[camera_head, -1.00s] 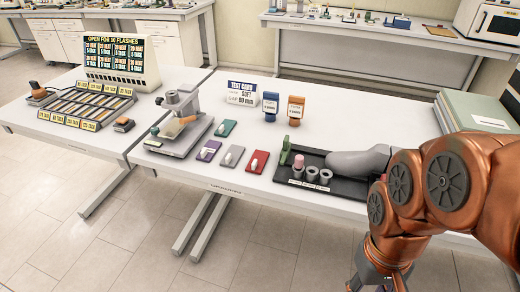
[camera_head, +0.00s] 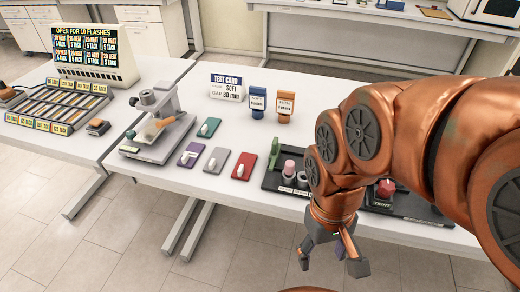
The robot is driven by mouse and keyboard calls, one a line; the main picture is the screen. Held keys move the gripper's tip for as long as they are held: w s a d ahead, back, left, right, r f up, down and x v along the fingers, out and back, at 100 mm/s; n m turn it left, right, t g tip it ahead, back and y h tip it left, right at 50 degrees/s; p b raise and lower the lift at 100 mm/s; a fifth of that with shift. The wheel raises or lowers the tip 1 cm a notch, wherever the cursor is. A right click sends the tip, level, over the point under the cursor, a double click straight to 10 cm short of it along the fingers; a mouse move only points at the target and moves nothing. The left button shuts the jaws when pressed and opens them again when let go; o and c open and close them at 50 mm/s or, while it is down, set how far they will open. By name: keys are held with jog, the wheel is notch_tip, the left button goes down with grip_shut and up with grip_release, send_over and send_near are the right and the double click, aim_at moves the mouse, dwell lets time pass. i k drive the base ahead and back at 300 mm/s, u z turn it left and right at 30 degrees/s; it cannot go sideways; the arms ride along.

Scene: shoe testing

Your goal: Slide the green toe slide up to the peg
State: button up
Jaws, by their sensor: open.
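A small green block (camera_head: 130,135) sits at the left end of the grey bench device (camera_head: 160,140); it may be the green toe slide. An upright green piece (camera_head: 275,148) also stands at the left end of the black tray (camera_head: 268,181). I cannot tell for sure which of the two is the toe slide, and I cannot make out the peg. My gripper (camera_head: 332,263) hangs in front of the table's front edge, right of the bench device and near the tray. Its fingers are apart and empty. My arm hides the middle of the tray.
Green, purple, grey and red pads (camera_head: 243,166) lie between device and tray. A pink-topped cylinder (camera_head: 290,166) and a red part (camera_head: 385,187) stand on the tray. Blue and orange holders (camera_head: 285,105) and a test card (camera_head: 227,86) stand behind.

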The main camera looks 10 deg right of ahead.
aim_at(275, 152)
jog(key=u, duration=2.6)
jog(key=k, duration=0.8)
jog(key=z, duration=0.95)
jog(key=i, duration=0.45)
jog(key=u, duration=0.2)
